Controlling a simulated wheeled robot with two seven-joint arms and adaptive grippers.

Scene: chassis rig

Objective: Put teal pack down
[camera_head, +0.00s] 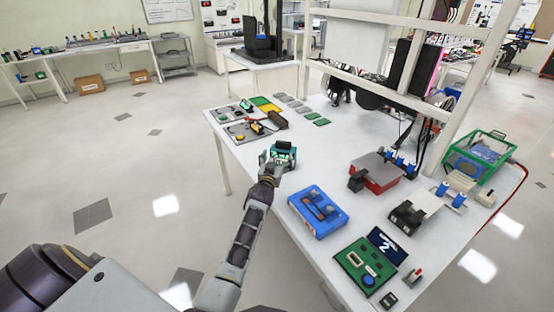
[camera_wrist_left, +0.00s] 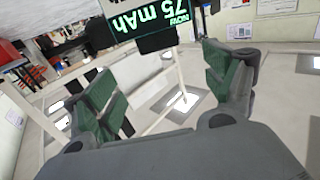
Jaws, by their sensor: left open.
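The teal pack (camera_head: 284,148) is at the left edge of the white table (camera_head: 235,170) in the head view, just at the tips of my left gripper (camera_head: 273,162). In the left wrist view, the pack (camera_wrist_left: 152,20) shows at the top, with its dark label and teal lettering upside down. My left gripper (camera_wrist_left: 162,78) is open there, its two green-padded fingers apart, with the pack beyond the fingertips. I cannot tell whether the pack touches the tabletop. My right gripper is not in view.
A blue case (camera_head: 318,212) lies right of my left arm. A green board (camera_head: 366,268) and a red-and-grey device (camera_head: 376,171) stand farther right. A grey tool tray (camera_head: 243,128) and several flat green and grey pieces lie behind the pack. The white rack (camera_head: 375,88) rises at the back.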

